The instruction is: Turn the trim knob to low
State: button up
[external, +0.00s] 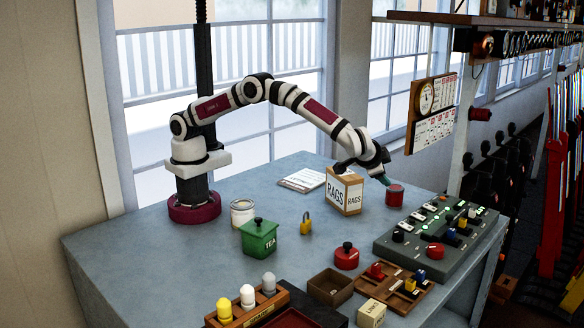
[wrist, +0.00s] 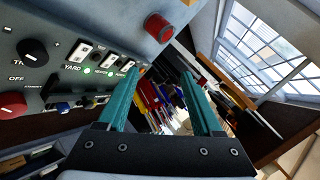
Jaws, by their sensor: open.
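The trim knob (wrist: 32,52) is a round black knob on the grey control panel (wrist: 60,20), at the left of the wrist view. A label beginning "TR" and the word "OFF" show beside it; its exact setting is too small to read. In the external view a black knob (external: 398,236) sits at the panel's left front, but I cannot read its label. My gripper (external: 387,181) hangs above the red can (external: 395,196), behind and left of the panel. Its teal fingers (wrist: 168,103) are apart with nothing between them, away from the knob.
The panel also carries switches, green lights and a red knob (external: 435,251). The rags box (external: 344,192) stands left of my gripper. Bare tabletop lies left of the panel.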

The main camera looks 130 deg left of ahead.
jog(key=s+a+m+y, duration=0.2)
jog(key=a+m+y, duration=0.25)
jog(key=m, duration=0.35)
jog(key=m+t+h, duration=0.5)
jog(key=m+t, duration=1.2)
jog(key=m, duration=1.3)
send_over(400, 232)
jog(key=v, duration=0.5)
notch_tip(400, 232, down, 7)
jog(key=shift+s+a+r, duration=0.1)
jog(key=shift+a, duration=0.1)
jog(key=f, duration=0.7)
jog(key=shift+d, duration=0.25)
jog(key=x, duration=0.4)
jog(key=shift+w+a, duration=0.35)
jog(key=shift+w, duration=0.1)
jog(key=shift+c, duration=0.4)
